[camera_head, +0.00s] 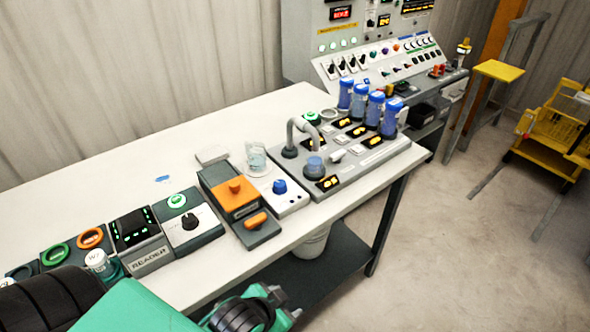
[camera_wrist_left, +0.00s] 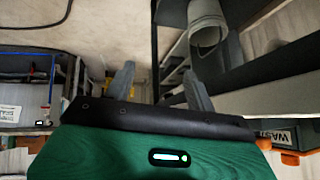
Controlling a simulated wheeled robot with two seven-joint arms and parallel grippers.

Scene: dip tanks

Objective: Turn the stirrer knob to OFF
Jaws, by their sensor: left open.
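A white unit (camera_head: 291,203) on the bench carries a blue knob (camera_head: 280,187) at its front and a glass beaker (camera_head: 256,158) at its back; it looks like the stirrer. Another white-topped unit (camera_head: 207,236) to the left has a black knob (camera_head: 190,221) and a green button. I cannot read either knob's setting. My left gripper (camera_head: 284,301) is at the bottom of the head view, in front of the bench edge and well apart from both knobs. In the left wrist view its two grey fingers (camera_wrist_left: 160,90) are apart with nothing between them. No knob shows there.
An orange-topped box (camera_head: 235,196) stands between the two knob units. A reader (camera_head: 150,261) and coloured rings lie left. A grey console (camera_head: 345,173) with blue-capped cylinders stands right. A white bucket (camera_head: 312,243) is on the lower shelf, also in the wrist view (camera_wrist_left: 207,28).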

